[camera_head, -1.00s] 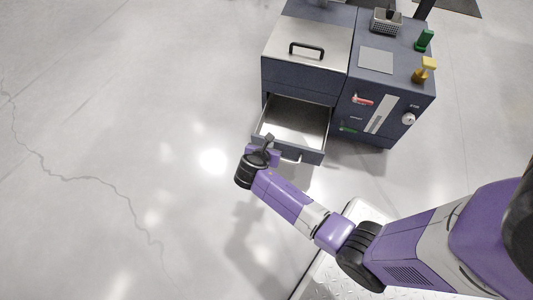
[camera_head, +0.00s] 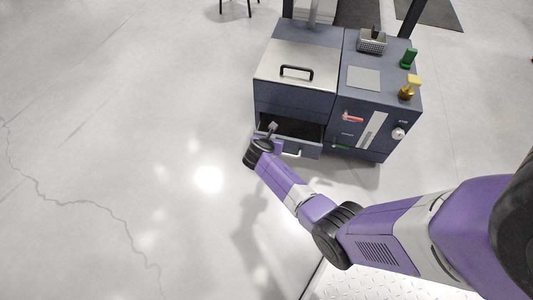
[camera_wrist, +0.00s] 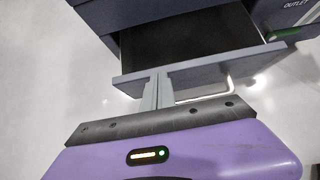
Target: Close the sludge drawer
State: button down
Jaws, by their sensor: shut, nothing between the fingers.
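The sludge drawer (camera_head: 301,150) is the low drawer at the left of the dark blue machine. It stands partly open, with a dark gap behind its front panel. In the wrist view the drawer front (camera_wrist: 195,68) lies across the picture, with a pale bar handle (camera_wrist: 228,90) on its right part. My gripper (camera_head: 272,127) is at the left end of the drawer front. Its fingers (camera_wrist: 157,78) are together and empty, with their tips at the panel's face or top edge; I cannot tell exact contact.
The machine's lid has a black handle (camera_head: 297,72). To the right stand a wire basket (camera_head: 372,41), a green item (camera_head: 408,57) and a yellow-topped bottle (camera_head: 409,87). The floor left is clear.

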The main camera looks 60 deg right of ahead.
jog(key=w+d+b, duration=0.1)
jog(key=w+d, duration=0.2)
jog(key=d, duration=0.6)
jog(key=shift+w+d+b, duration=0.15)
jog(key=shift+d+b, duration=0.05)
jog(key=shift+b, duration=0.15)
jog(key=a+f+p+v, duration=0.2)
jog(key=p+v, duration=0.7)
jog(key=v, duration=0.4)
jog(key=shift+s, duration=0.35)
jog(key=shift+f, duration=0.1)
